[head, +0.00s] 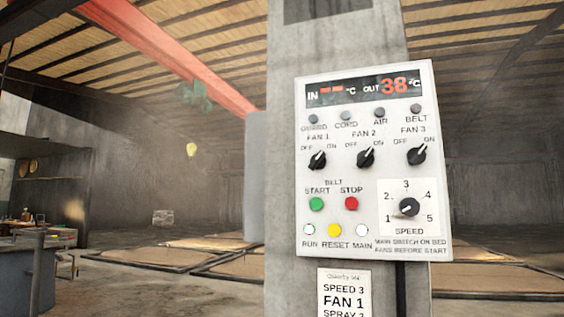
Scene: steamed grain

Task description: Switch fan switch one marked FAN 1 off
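The FAN 1 switch (317,160) is a black rotary knob at the left of the knob row on a white control panel (302,180). OFF is printed at its upper left and ON at its upper right. Its handle slants up to the right and looks turned toward ON. The FAN 2 switch (366,157) and FAN 3 switch (416,155) slant much the same way. My gripper is not in view, and nothing covers the panel.
The panel hangs on a grey concrete pillar (280,200). Below the knobs are a green START button (316,204), a red STOP button (351,203) and a SPEED dial (409,208). A paper note (344,293) hangs beneath. A workbench (40,265) stands far left.

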